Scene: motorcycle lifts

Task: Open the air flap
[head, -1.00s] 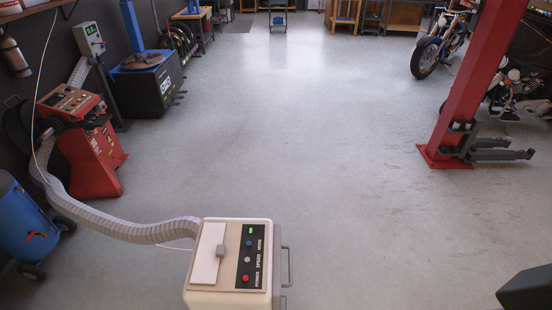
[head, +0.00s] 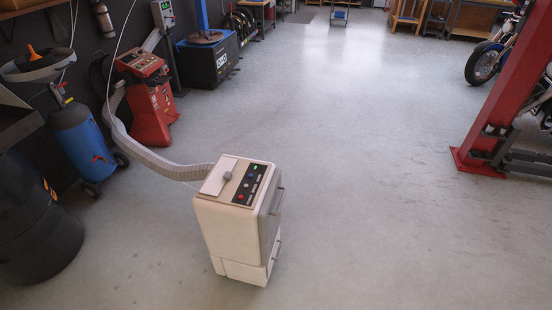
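A cream, box-shaped unit (head: 225,228) stands on the floor left of centre in the head view. Its top has a dark control panel (head: 248,185) with a green light and several round buttons. Beside the panel lies a pale flat flap (head: 217,177) with a small grey block at its right edge. The flap looks flat against the top. A ribbed pale hose (head: 160,165) runs from behind the unit to the left. Handles show on the unit's right side. Neither of my grippers is in view.
A dark barrel (head: 35,230) and a blue tank on wheels (head: 85,145) stand at the left. A red machine (head: 150,105) is behind them. A red lift post (head: 505,95) stands at the right. The floor in the middle and right is clear.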

